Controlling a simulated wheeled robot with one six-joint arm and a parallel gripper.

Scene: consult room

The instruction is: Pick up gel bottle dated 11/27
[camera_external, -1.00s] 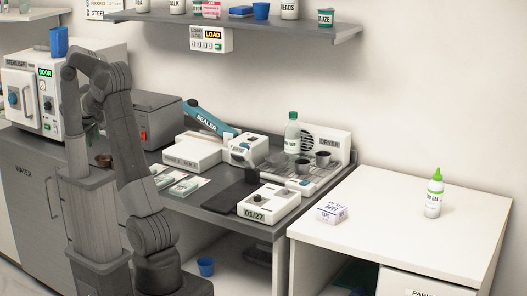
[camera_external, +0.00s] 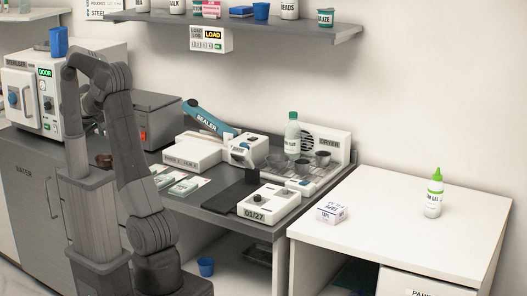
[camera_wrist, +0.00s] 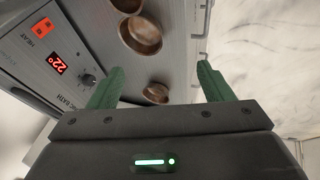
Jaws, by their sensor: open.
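A white gel bottle (camera_external: 433,197) with a green cap stands upright on the white table at the right of the external view. Its label is partly readable as gel, but no date on it can be read. My gripper (camera_wrist: 160,68) shows in the wrist view with two green fingers apart and nothing between them. It is over the counter by a bath unit, far to the left of the bottle. In the external view the gripper is hidden behind my arm.
Copper bowls (camera_wrist: 145,34) lie near my fingers beside the bath unit (camera_wrist: 55,62) reading 22°. A small white box (camera_external: 331,213) stands left of the bottle. A stamper (camera_external: 268,203) showing 01/27 and a sealer (camera_external: 207,121) are on the dark counter. The white table is mostly clear.

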